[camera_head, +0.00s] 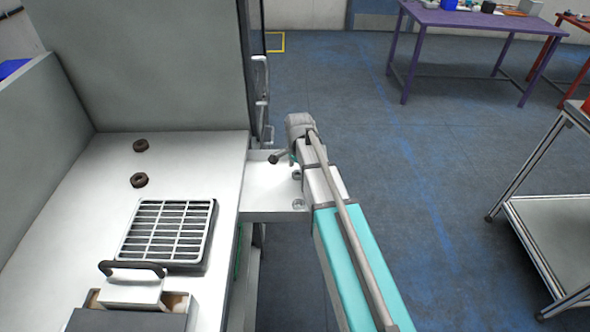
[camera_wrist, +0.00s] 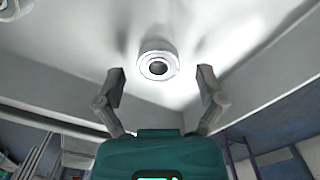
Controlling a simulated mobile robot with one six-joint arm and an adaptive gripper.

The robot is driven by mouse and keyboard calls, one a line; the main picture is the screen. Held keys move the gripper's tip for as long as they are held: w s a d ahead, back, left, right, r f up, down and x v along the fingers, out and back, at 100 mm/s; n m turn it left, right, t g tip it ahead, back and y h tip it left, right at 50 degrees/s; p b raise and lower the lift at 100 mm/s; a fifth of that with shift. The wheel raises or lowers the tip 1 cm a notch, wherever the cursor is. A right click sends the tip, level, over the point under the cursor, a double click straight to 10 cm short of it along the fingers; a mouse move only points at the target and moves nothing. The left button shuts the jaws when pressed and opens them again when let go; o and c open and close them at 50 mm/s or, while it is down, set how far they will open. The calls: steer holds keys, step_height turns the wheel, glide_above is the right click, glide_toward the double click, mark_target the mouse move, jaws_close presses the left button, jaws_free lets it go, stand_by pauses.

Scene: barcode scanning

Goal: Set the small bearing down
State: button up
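In the wrist view a small bearing (camera_wrist: 158,66), a pale metal ring with a dark hole, is between my gripper's fingertips (camera_wrist: 161,73). The two fingers are spread wide, with a clear gap on each side of the ring. The ring appears to rest on a pale surface (camera_wrist: 205,40). A second ring (camera_wrist: 12,9) is cut off at the top left corner. In the head view small metal rings (camera_head: 297,204) show on the white side shelf (camera_head: 262,203), beside my arm. My fingers are hard to make out there.
Two dark rings (camera_head: 139,181) lie on the white worktop (camera_head: 70,225). A slotted rack (camera_head: 210,235) and a box with a dark handle (camera_head: 132,268) stand in front of them. A tall grey panel (camera_head: 160,65) rises behind. A trolley (camera_head: 555,235) stands right; the floor between is clear.

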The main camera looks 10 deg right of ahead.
mark_target(298, 173)
step_height(298, 173, up, 10)
steer(key=p, duration=0.9)
steer(key=shift+s+f, duration=0.1)
stand_by(0.6)
